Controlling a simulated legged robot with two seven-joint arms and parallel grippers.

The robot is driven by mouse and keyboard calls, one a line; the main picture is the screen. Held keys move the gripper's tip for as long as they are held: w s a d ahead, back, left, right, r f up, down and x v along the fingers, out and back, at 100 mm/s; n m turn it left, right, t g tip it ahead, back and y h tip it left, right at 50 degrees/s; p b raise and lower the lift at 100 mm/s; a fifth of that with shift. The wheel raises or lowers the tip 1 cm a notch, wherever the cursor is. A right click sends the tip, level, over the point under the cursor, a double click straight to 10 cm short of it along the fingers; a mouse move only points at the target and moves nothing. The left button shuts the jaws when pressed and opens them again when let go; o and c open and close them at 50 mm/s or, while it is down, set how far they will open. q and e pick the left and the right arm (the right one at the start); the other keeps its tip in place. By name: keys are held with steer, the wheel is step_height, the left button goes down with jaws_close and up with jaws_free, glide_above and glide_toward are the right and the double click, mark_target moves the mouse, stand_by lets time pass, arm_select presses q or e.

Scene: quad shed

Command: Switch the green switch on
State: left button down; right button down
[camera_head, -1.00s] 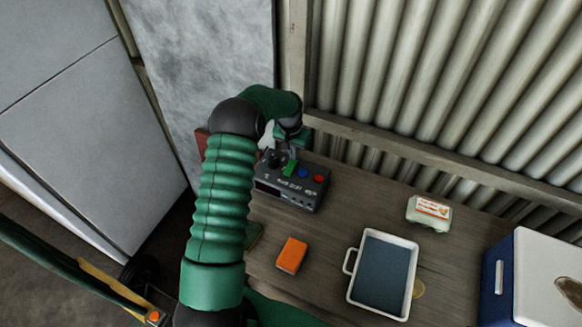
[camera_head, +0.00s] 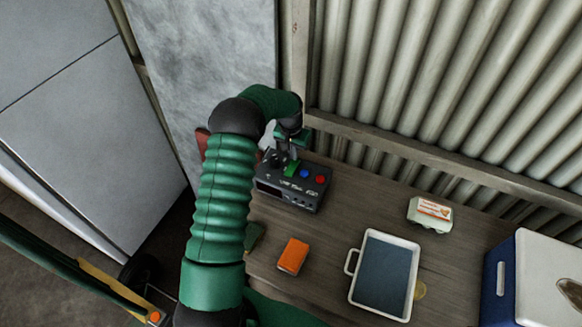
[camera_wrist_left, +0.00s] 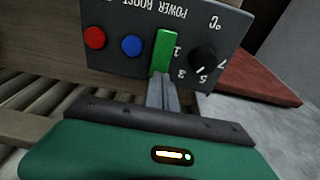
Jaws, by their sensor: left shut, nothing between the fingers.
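A dark control box (camera_head: 310,196) stands on the wooden table against the wall. It has a green switch (camera_head: 291,168), a blue button (camera_head: 304,173), a red button (camera_head: 320,180) and a black knob. In the left wrist view the green switch (camera_wrist_left: 162,50) is a narrow upright bar between the blue button (camera_wrist_left: 132,45) and the knob (camera_wrist_left: 203,58). My left gripper (camera_head: 295,153) is shut and empty. In the left wrist view its fingertips (camera_wrist_left: 162,78) are at the lower end of the green switch; I cannot tell whether they touch it. My right gripper is not in view.
On the table are an orange sponge (camera_head: 293,256), a white-rimmed tray (camera_head: 352,296) and an egg carton (camera_head: 430,214). A blue and white cooler (camera_head: 497,285) stands at the right. A reddish-brown object (camera_wrist_left: 262,82) lies beside the box. A corrugated wall rises behind.

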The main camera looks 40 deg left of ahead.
arm_select(q)
steer(key=shift+d+f, duration=0.15)
steer(key=shift+d, duration=0.15)
steer(key=shift+a+f+b, duration=0.2)
steer(key=shift+f+b, duration=0.15)
steer(key=shift+f, duration=0.05)
steer(key=shift+d+f, duration=0.1)
steer(key=shift+f, duration=0.1)
stand_by(0.3)
step_height(320, 180, up, 7)
steer(key=p, duration=0.5)
stand_by(0.4)
